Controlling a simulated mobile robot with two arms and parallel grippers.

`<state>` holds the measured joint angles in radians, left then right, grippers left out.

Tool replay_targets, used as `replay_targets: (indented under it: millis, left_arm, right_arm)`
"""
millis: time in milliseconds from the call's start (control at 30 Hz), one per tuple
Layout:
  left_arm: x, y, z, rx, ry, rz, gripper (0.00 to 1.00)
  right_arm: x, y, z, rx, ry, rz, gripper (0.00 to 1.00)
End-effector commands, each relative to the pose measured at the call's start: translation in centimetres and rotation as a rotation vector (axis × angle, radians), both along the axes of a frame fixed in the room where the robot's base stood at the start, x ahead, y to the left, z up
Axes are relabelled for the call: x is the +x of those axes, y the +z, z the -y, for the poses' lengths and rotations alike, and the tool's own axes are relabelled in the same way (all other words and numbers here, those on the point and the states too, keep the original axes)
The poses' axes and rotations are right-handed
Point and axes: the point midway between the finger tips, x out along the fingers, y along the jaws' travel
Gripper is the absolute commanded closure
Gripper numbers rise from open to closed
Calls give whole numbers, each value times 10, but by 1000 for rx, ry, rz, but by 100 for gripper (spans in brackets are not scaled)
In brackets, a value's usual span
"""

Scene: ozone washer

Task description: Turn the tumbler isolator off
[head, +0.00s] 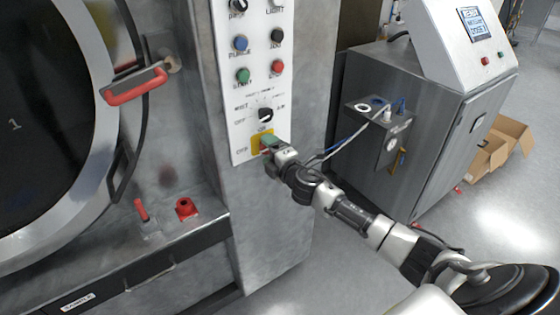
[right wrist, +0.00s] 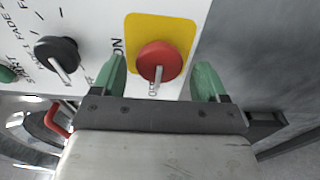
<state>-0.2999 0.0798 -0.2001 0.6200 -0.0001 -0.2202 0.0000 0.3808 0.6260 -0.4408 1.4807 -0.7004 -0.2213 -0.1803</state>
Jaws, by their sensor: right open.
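The tumbler isolator is a red rotary knob on a yellow plate (right wrist: 182,24). The red knob (right wrist: 160,62) shows in the right wrist view, with its light pointer near the OFF lettering and ON printed to the left. In the head view the yellow plate (head: 257,143) is at the bottom of the white panel, and the knob is hidden behind my gripper. My right gripper (head: 268,142) is at the plate; in the right wrist view its green fingers (right wrist: 160,80) are open, one on each side of the knob. Contact cannot be told. My left gripper is not in view.
The white control panel (head: 236,100) carries several coloured buttons and a black selector knob (head: 265,115) just above the isolator. A round door with a red handle (head: 135,86) is at left. A grey cabinet (head: 370,160) and cardboard box (head: 495,145) stand at right. Floor is clear at front.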

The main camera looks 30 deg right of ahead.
Motion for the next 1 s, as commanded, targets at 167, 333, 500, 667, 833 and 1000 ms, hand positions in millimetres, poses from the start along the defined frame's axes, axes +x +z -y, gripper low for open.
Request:
replay_targets:
  millis: [167,333,500,667,833,1000]
  left_arm:
    - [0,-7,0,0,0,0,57]
    - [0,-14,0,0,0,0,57]
    - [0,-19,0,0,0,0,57]
    - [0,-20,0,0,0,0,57]
    - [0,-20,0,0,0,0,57]
    - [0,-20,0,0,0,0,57]
  right_arm:
    - [-33,-4,3,-3,2,-3,26]
    - [-65,-4,5,-3,3,-3,26]
    - [-87,-3,7,-2,2,-2,26]
    - [-96,-1,7,-2,1,-1,26]
    - [-96,0,7,-2,1,0,26]
    - [-96,0,7,-2,1,-1,26]
